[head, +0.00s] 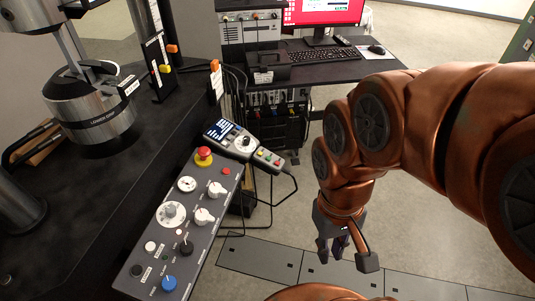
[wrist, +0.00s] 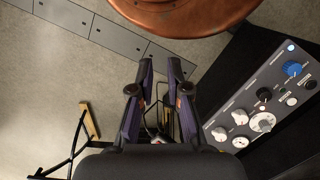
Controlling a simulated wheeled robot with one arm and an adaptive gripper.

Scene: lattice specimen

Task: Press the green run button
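A small handset (head: 268,158) with a row of coloured buttons, a green one apparently among them, sits beside the grey display unit (head: 222,131). I cannot read the button labels. The sloped grey control panel (head: 205,232) stands left of the handset, with a red mushroom button (head: 203,155), white knobs and a blue knob (head: 169,283). No clear green button shows on it. My gripper (head: 345,260) hangs to the right of and apart from both, over the floor. It is open and empty. In the wrist view my gripper (wrist: 160,64) has its fingers apart, and the panel (wrist: 262,110) is at the right.
A black bench (head: 60,210) with a testing machine (head: 90,108) fills the left. A desk (head: 335,70) with a monitor (head: 322,12) and keyboard stands at the back. Cables hang below the handset. Open floor lies between the panel and my arm.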

